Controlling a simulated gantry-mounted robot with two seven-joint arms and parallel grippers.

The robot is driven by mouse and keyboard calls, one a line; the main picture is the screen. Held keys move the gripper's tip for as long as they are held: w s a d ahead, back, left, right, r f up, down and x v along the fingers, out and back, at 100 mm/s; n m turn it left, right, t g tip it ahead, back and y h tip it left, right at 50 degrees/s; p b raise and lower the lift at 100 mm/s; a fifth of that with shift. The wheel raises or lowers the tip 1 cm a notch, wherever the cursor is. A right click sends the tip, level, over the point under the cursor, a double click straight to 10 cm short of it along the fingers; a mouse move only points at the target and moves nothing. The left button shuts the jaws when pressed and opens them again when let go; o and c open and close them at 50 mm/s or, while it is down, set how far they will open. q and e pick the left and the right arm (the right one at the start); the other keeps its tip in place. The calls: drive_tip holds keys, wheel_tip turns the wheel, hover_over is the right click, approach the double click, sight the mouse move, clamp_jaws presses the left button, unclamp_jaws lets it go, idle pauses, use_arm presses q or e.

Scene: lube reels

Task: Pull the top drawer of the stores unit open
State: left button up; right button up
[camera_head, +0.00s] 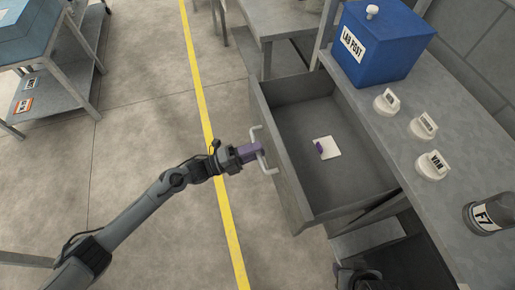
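The top drawer (284,165) of the stores unit (440,105) stands well out from under the worktop, so its inside shows. A pale bar handle (265,164) is on the drawer's front. My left gripper (255,151) is at the middle of this handle, with its purple fingers meeting the bar. The fingers appear closed around it. Part of my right arm (357,278) shows at the bottom edge, below the drawer; its fingertips cannot be made out.
On the worktop stand a blue LAB POST box (378,45), several white labelled lidded pots (432,165) and a dark F7 canister (488,214). A grey trolley (60,70) stands at the upper left. The floor left of the drawer is clear, with a yellow line (205,105).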

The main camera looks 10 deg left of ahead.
use_arm(q)
drive_tip(key=p+v, duration=0.1)
drive_tip(key=v, duration=0.8)
drive_tip(key=shift+s+a, duration=0.2)
drive_tip(key=shift+a, duration=0.15)
